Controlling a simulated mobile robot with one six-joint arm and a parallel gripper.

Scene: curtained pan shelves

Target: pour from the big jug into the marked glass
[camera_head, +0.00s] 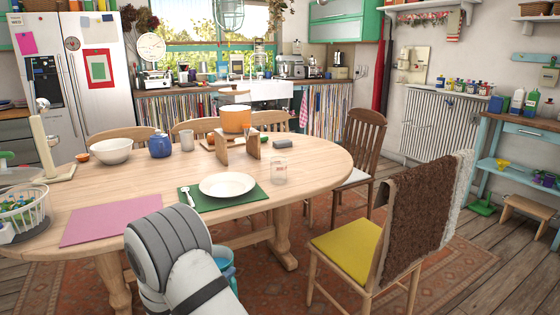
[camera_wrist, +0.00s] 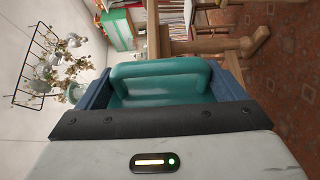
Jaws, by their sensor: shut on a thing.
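The glass (camera_head: 279,170) is clear with a small reddish mark. It stands upright on the wooden table (camera_head: 325,170), right of the white plate. The big jug is teal; part of it (camera_head: 224,258) shows beside my arm, below the table's front edge. In the wrist view, the teal jug (camera_wrist: 160,70) fills the space between the blue fingers of my gripper (camera_wrist: 162,82), which is shut on it. My arm hides much of the jug in the head view, and its contents cannot be seen.
A white plate (camera_head: 227,185) lies on a green mat (camera_head: 250,197) with a spoon. A pink mat (camera_head: 115,219) lies left. An orange pot (camera_head: 236,120) on a wooden stand is behind. A chair with a yellow seat (camera_head: 345,252) stands right of my arm.

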